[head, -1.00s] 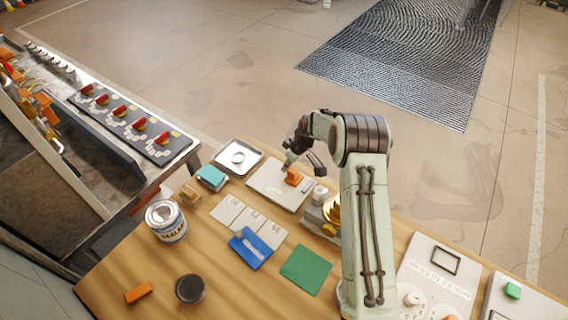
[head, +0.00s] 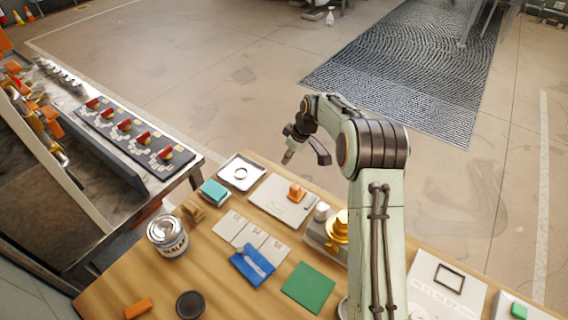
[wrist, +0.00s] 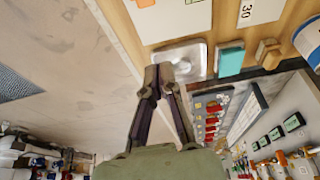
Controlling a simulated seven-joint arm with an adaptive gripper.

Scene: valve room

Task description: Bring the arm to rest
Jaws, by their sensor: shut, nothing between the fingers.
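My gripper (head: 288,157) is in the air beyond the far edge of the wooden table (head: 215,285), above the floor in the head view. In the wrist view my gripper (wrist: 161,74) points toward the table edge with its fingertips together and nothing between them. Its tips overlap the metal tray (wrist: 187,58) in that picture, but they look apart from it. The orange block (head: 297,192) sits on a white board (head: 277,206), clear of my gripper.
The table holds a tray with a ring (head: 240,172), a teal block (head: 214,192), a can (head: 168,237), white cards (head: 250,235), a blue item (head: 252,263), a green square (head: 308,287) and a brass fitting (head: 338,226). A panel with red knobs (head: 142,138) stands left.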

